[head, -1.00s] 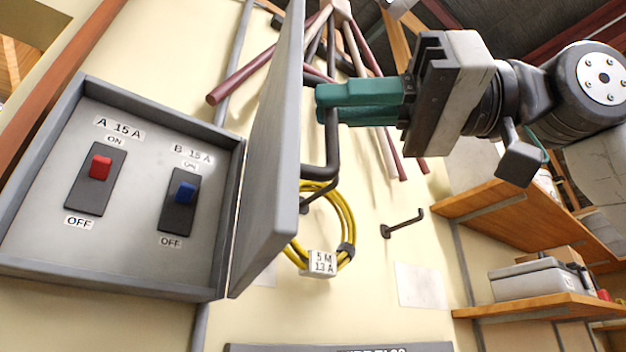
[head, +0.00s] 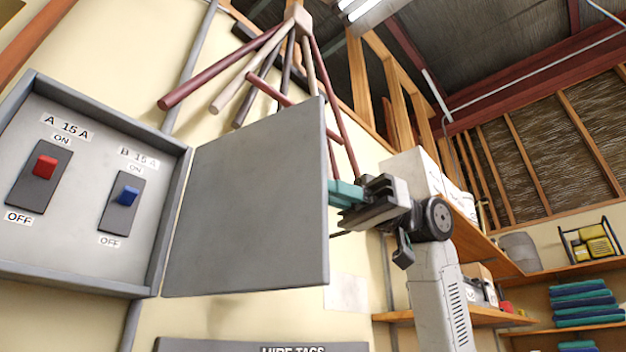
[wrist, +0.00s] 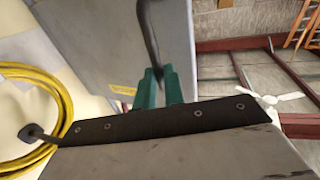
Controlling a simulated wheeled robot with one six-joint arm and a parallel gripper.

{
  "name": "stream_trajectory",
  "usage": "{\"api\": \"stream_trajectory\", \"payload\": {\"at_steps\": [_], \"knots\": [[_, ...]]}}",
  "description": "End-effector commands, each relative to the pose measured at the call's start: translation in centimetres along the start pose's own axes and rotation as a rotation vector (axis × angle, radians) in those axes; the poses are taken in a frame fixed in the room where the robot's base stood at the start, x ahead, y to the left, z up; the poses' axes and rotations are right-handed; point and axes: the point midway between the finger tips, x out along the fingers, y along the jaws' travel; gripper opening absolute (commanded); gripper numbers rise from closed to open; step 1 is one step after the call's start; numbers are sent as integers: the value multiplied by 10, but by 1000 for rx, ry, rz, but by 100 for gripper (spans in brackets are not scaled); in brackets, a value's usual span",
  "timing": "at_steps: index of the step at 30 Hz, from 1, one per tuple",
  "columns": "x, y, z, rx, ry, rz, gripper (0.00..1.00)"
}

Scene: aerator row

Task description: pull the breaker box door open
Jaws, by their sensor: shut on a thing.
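The grey breaker box (head: 80,270) is on the wall at the left of the head view, with a red switch (head: 45,166) and a blue switch (head: 128,196) inside. Its door (head: 250,200) stands open, hinged on the box's right side, its inner face toward the head camera. My gripper (head: 338,194) is at the door's free edge, on the outer side, fingertips partly hidden by the door. In the wrist view the green fingers (wrist: 158,90) are shut on the dark door handle (wrist: 150,35), in front of the door's outer face (wrist: 112,30).
A coiled yellow cable (wrist: 60,95) hangs at the left of the wrist view. Dark red and pale poles (head: 230,70) hang above the door. Wooden shelves (head: 480,245) with boxes and folded green cloths (head: 582,300) are at the right.

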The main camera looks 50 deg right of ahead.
Motion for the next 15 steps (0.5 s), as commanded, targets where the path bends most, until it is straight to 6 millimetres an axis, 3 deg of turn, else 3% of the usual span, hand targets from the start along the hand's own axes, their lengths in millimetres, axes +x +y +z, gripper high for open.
{"api": "stream_trajectory", "payload": {"at_steps": [15], "knots": [[-7, 9, 0, -4, 0, -49, 0]]}}
